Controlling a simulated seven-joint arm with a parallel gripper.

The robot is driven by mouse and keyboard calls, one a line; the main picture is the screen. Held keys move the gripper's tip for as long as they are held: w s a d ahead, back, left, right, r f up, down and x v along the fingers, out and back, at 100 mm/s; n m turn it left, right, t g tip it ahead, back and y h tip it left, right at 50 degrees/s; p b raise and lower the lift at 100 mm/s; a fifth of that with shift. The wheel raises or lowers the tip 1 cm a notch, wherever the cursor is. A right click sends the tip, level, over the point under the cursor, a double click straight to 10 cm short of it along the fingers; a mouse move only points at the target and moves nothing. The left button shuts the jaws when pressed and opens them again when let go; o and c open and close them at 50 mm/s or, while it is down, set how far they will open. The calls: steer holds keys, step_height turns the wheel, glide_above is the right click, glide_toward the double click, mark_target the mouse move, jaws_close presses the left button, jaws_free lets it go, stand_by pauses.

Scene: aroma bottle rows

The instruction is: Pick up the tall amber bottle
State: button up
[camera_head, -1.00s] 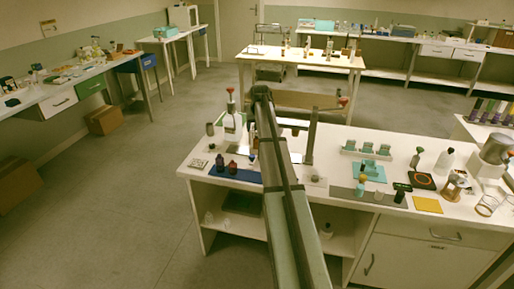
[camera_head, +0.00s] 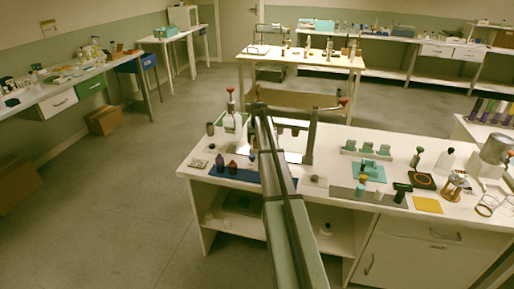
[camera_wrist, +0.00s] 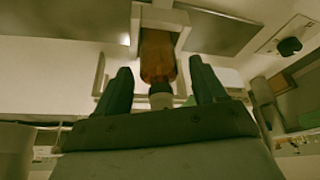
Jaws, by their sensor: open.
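The amber bottle (camera_wrist: 158,58) shows in the wrist view with its pale cap (camera_wrist: 161,97) toward my gripper. Its far end lies against a white holder-like frame (camera_wrist: 178,18). My gripper (camera_wrist: 161,80) is open, with one dark finger on each side of the bottle. Gaps show between the fingers and the glass, so it is not gripped. In the head view my arm hides the gripper, and I cannot clearly pick out the tall amber bottle there.
In the head view, small dark bottles (camera_head: 220,163) stand on a blue mat (camera_head: 240,175) at the bench's left. Green blocks (camera_head: 367,152), a yellow mat (camera_head: 428,205) and glassware (camera_head: 487,205) occupy the right side.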

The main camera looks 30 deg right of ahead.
steer(key=c, duration=1.2)
steer(key=shift+c, duration=0.2)
